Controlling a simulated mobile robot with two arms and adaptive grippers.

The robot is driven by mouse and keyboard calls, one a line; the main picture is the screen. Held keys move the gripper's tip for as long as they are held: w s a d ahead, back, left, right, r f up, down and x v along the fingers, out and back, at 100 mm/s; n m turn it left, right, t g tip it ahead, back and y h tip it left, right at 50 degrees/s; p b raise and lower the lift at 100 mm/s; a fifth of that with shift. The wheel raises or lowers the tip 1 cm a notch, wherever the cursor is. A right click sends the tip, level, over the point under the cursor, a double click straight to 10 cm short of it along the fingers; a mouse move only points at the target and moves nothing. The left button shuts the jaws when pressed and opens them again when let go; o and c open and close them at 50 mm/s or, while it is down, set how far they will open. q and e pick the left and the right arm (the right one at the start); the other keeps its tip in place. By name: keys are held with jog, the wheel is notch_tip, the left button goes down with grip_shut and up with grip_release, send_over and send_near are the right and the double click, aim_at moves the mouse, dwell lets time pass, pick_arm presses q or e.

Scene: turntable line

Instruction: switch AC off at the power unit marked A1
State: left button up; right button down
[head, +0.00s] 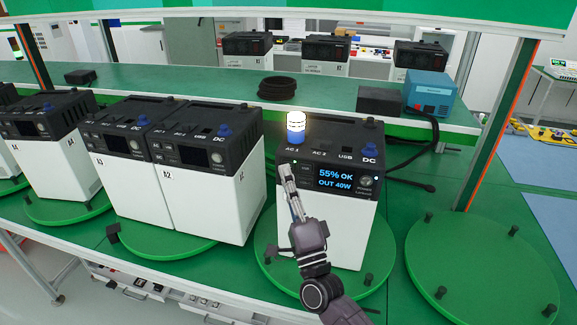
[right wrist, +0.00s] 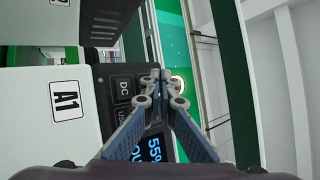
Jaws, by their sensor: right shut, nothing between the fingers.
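The power unit (head: 345,225) stands on a green turntable disc at the middle right, dark on top and white below. Its A1 label (right wrist: 66,100) shows in the right wrist view. Its screen (head: 337,178) is lit and reads 55% OK, OUT 40W. A small green light (head: 295,161) shows on the panel left of the screen. DC and USB buttons (right wrist: 123,86) show in the right wrist view; the AC button is hidden or unclear. My right gripper (head: 284,171) is shut and empty, its tips at the panel's left part; contact cannot be told. My left gripper is out of view.
A lit lamp (head: 296,127) stands in the AC 1 socket, just above the gripper tips. A blue plug (head: 368,151) sits at DC. Other units (head: 205,195) stand close on the left. An empty turntable (head: 482,268) is at the right.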

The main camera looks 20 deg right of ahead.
jog(key=shift+w+d, duration=0.2)
jog(key=shift+w, duration=0.1)
dwell(0.4)
jog(key=shift+s+a, duration=0.45)
jog(key=shift+s, duration=0.2)
dwell(0.3)
jog(key=s+a, duration=0.1)
jog(key=s, duration=0.1)
jog(key=s+a+p, duration=0.1)
jog(key=s, duration=0.1)
jog(key=shift+a, duration=0.4)
dwell(0.5)
